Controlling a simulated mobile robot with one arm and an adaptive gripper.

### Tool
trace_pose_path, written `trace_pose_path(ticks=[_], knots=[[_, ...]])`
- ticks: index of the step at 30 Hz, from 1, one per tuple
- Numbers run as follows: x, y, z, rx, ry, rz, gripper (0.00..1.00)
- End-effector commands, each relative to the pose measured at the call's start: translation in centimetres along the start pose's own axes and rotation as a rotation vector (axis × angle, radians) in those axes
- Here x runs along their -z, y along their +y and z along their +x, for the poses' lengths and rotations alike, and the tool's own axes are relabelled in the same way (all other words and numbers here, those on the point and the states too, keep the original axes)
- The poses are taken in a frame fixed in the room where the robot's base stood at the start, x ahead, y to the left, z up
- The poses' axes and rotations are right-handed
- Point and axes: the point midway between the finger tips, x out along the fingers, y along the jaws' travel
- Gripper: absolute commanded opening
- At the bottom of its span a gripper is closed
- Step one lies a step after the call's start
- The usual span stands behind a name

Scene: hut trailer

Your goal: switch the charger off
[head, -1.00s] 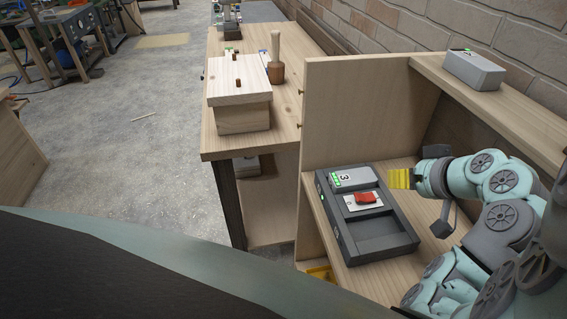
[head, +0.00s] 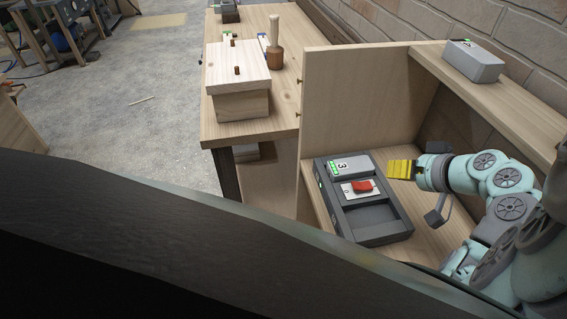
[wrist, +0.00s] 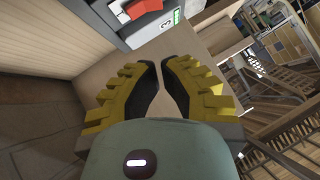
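The dark grey charger (head: 391,232) lies on the lower board of a wooden cubby. A red rocker switch (head: 363,186) sits on a light plate in its middle, with a "0" mark left of the rocker. A grey battery (head: 350,167) marked 3 with a green label sits in the back bay; the front bay is empty. My gripper (head: 391,169), with yellow ridged fingers, is right of the charger and apart from it. In the wrist view its fingertips (wrist: 160,72) are nearly together with nothing between them. The red switch (wrist: 143,8) shows there at the top edge.
Another grey battery (head: 473,61) stands on the upper right shelf. A wooden side panel (head: 355,105) rises left behind the charger, and a brick wall is behind. A wooden box (head: 240,90) and a mallet (head: 275,50) are on the left bench.

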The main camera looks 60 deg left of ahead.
Motion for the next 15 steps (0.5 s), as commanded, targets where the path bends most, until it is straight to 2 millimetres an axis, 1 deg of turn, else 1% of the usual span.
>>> trace_pose_path(ticks=[1, 6, 15], knots=[[0.1, -0.4, 0.8, 0.011, -0.010, -0.002, 0.00], [0.1, -0.4, 3.1, 0.008, -0.008, -0.003, 0.00], [0.0, -0.3, 6.5, 0.008, -0.007, -0.002, 0.00]])
